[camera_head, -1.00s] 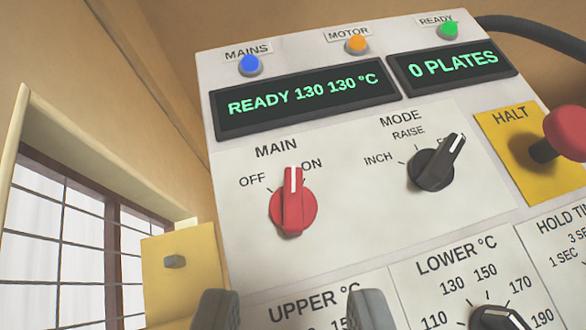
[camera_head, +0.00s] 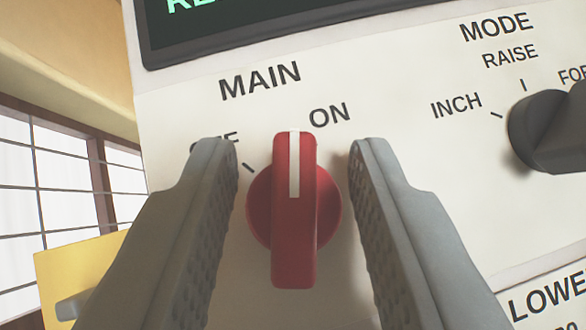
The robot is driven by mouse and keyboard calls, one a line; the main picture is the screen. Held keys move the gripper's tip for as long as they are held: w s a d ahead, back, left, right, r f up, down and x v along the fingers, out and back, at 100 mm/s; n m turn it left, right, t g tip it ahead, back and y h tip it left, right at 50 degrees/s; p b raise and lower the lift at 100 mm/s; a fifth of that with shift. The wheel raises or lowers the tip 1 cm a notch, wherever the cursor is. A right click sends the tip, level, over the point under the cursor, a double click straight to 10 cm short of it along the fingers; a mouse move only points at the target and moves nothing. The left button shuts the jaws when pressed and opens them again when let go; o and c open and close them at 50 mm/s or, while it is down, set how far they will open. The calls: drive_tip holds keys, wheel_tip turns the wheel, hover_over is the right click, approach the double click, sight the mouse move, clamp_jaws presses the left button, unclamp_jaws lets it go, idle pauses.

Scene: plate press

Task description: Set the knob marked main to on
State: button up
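The red main knob (camera_head: 294,225) sits on the pale panel under the word MAIN, in the middle of the view. Its white pointer line points straight up in the picture, ending between the two labels and nearer the ON label (camera_head: 330,115). The OFF label (camera_head: 215,140) is partly hidden by my left finger, and its tick shows clear of the pointer. I cannot see a tick for ON. My gripper (camera_head: 294,180) is open, with one finger on each side of the knob and a gap showing on both sides.
The black mode knob (camera_head: 555,130) is at the right, beyond my right finger. A dark display (camera_head: 270,30) runs along the top. A yellow box (camera_head: 85,270) and a window (camera_head: 60,190) are at the left. The lower dial's label (camera_head: 548,298) shows at bottom right.

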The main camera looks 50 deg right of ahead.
drive_tip(key=shift+c, duration=0.4)
drive_tip(key=c, duration=0.6)
drive_tip(key=shift+m+g, duration=0.4)
drive_tip(key=shift+g, duration=0.1)
clamp_jaws()
drive_tip(key=m+g, duration=0.6)
drive_tip(key=m, duration=0.1)
drive_tip(key=o, duration=0.7)
unclamp_jaws()
drive_tip(key=shift+w, duration=0.1)
drive_tip(key=shift+a, duration=0.1)
